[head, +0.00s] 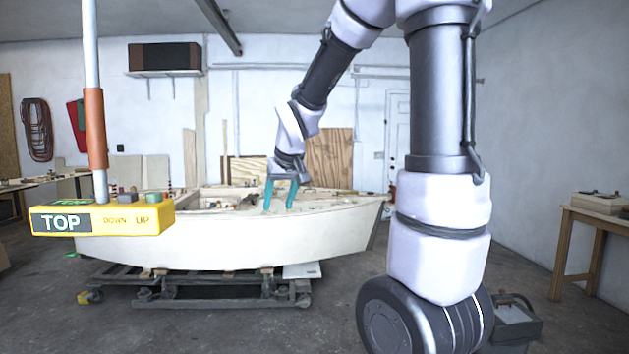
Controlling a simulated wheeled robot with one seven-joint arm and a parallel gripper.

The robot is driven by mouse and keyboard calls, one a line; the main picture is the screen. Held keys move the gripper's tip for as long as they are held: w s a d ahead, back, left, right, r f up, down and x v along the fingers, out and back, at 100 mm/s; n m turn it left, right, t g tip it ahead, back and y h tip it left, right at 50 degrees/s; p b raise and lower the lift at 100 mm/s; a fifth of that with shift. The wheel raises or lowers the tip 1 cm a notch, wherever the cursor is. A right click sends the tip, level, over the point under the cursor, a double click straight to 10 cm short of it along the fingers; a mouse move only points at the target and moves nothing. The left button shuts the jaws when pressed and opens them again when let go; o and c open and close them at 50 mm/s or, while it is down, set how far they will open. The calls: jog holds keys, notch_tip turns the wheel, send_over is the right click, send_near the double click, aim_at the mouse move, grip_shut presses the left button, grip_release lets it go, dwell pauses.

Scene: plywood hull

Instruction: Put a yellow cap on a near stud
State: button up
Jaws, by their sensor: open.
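My gripper (279,208) is open with its two teal fingers pointing down and apart. No object shows between the fingers. It is over the deck of the pale plywood hull (215,243), right of the open cockpit. Whether the fingertips touch the deck, I cannot tell. Small items lie in and around the cockpit, too small to name. I cannot make out a yellow cap or a stud in the head view.
The hull rests on a dark wheeled cradle (222,287). A yellow control box (104,219) hangs from a pole at the left, in front of the hull. A wooden table (600,219) stands at the right. The floor before the hull is mostly clear.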

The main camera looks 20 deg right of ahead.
jog(key=s+d+r+m, duration=0.1)
jog(key=s+r+m, duration=0.1)
jog(key=s+r, duration=0.4)
jog(key=s, duration=0.5)
jog(key=shift+s+d+r+m+y, duration=0.25)
jog(key=shift+d+r+m+y, duration=0.05)
jog(key=shift+y, duration=0.1)
jog(key=shift+m+t+y, duration=0.4)
jog(key=shift+m, duration=0.5)
jog(key=s, duration=0.3)
jog(key=s+r, duration=0.1)
jog(key=s, duration=0.5)
jog(key=shift+a+r, duration=0.3)
jog(key=shift+a, duration=0.1)
